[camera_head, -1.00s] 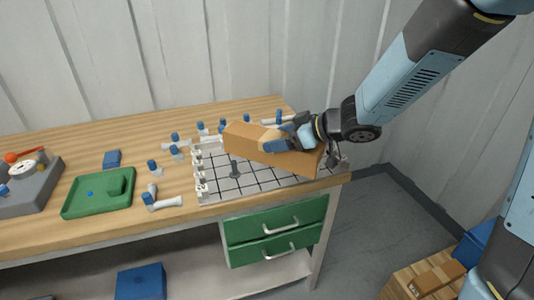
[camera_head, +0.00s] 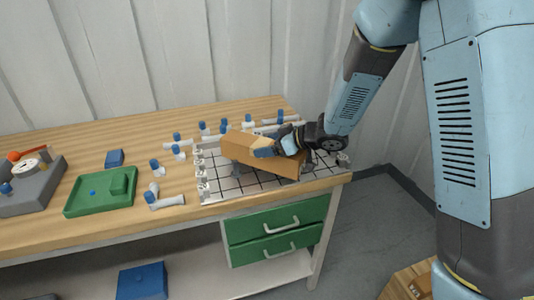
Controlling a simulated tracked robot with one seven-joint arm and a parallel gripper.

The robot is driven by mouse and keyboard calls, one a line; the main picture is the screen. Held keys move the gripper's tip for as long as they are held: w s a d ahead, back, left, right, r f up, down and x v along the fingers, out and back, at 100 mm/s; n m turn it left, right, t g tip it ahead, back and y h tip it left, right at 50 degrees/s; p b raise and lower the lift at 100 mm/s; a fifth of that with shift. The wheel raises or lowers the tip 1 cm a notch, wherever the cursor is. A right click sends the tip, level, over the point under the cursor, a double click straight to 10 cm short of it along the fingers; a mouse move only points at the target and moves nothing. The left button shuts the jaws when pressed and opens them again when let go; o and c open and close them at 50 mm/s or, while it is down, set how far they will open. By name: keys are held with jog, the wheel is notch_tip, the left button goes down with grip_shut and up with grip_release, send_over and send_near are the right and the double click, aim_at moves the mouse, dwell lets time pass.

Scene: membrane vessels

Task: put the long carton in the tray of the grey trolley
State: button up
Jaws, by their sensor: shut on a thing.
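The long carton (camera_head: 262,155) is a brown box over the white gridded plate at the right end of the workbench. My gripper (camera_head: 278,146) is shut on the carton from above and to the right, with blue fingers against its top. Whether the carton touches the plate I cannot tell. No grey trolley or tray of one can be made out in this view.
The wooden workbench (camera_head: 95,143) holds a green tray (camera_head: 100,192), a grey device with a dial (camera_head: 32,186) and several blue-capped white fittings. Green drawers (camera_head: 275,229) hang below. A blue box (camera_head: 142,281) sits on the lower shelf. A wooden crate (camera_head: 408,281) stands on the floor at lower right.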

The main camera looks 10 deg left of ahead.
aim_at(302, 155)
notch_tip(302, 155, down, 3)
jog(key=shift+r, duration=0.1)
jog(key=o, duration=1.2)
jog(key=shift+d, duration=0.1)
jog(key=v, duration=1.2)
